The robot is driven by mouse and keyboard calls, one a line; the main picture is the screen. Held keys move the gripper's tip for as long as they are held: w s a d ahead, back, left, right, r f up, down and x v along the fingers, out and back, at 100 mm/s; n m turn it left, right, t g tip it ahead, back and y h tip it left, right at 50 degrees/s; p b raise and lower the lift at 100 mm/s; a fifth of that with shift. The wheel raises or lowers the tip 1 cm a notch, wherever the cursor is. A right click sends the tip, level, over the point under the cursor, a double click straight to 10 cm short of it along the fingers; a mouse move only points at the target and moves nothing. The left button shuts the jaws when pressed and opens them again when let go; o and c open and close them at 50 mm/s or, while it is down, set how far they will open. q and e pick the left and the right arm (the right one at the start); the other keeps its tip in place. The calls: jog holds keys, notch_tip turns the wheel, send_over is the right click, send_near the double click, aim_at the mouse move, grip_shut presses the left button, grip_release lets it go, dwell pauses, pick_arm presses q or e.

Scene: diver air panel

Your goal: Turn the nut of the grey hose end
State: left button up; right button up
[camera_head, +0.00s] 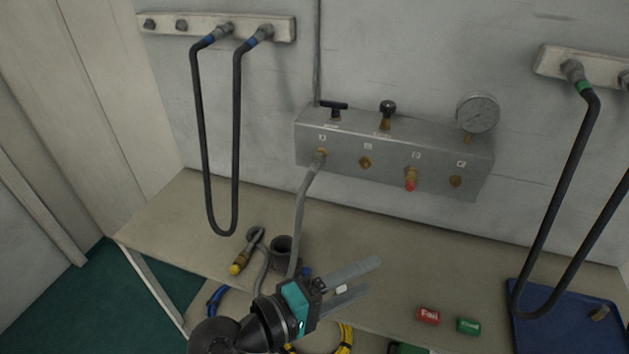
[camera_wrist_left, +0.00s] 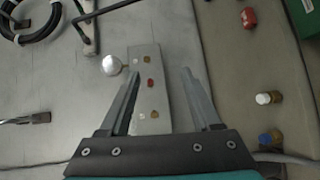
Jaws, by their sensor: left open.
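The grey hose (camera_head: 301,205) rises from the bench to the leftmost port of the metal air panel (camera_head: 470,182). Its end nut (camera_head: 321,154) sits at that port; whether it is tight cannot be told. My left gripper (camera_head: 374,274) is open and empty above the bench, below and to the right of the nut, clearly apart from it. In the left wrist view the open fingers (camera_wrist_left: 158,74) point toward the panel (camera_wrist_left: 150,125), with nothing between them. The nut is not clear in that view. My right gripper is not in view.
A black cup (camera_head: 283,251) and a yellow-tipped hose end (camera_head: 237,267) are left of my gripper. Red (camera_head: 428,316) and green (camera_head: 468,325) blocks and a blue tray (camera_head: 535,338) are to the right. Black hoses (camera_head: 237,130) hang from the wall rack. Another port has a red cap (camera_head: 410,184).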

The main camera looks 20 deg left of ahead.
pick_arm(q)
jog(key=w+a+r+n+t, duration=0.3)
jog(key=r+n+t, duration=0.1)
jog(key=n, duration=0.3)
jog(key=n+t+y, duration=0.2)
jog(key=n+y, duration=0.8)
jog(key=n, duration=0.8)
send_near(312, 171)
jog(key=w, duration=1.2)
jog(key=shift+d, duration=0.25)
jog(key=shift+c, duration=0.3)
grip_shut()
